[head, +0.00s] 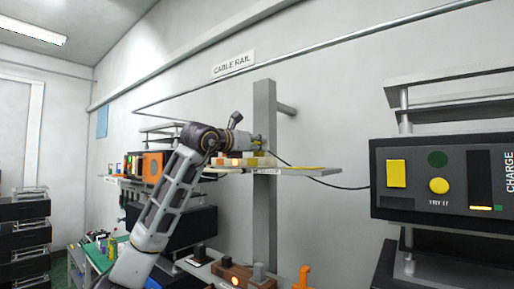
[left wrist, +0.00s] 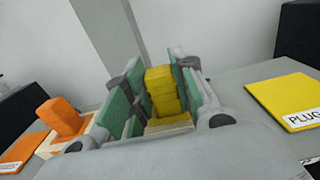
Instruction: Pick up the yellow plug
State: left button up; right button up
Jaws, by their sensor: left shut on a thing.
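The yellow plug (left wrist: 163,92) is a stepped yellow block. In the left wrist view it sits between the green pads of my left gripper (left wrist: 158,88), which is shut on it. In the head view my left gripper (head: 256,142) is at the shelf (head: 325,172) by the grey post, and the plug there is too small to make out clearly. A pale block shows under the plug between the fingers; I cannot tell whether the plug is clear of it. My right gripper is not in view.
A yellow pad labelled PLUG (left wrist: 287,100) lies right of the gripper, and an orange plug (left wrist: 60,117) stands left. A dark cable (head: 330,186) runs from near the gripper toward the CHARGE panel (head: 440,180). The grey post (head: 265,220) stands close beside the gripper.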

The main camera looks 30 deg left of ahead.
aim_at(256, 157)
pick_arm(q)
notch_tip(256, 157, up, 10)
dwell(1.0)
dwell(0.3)
jog(key=shift+s, duration=0.15)
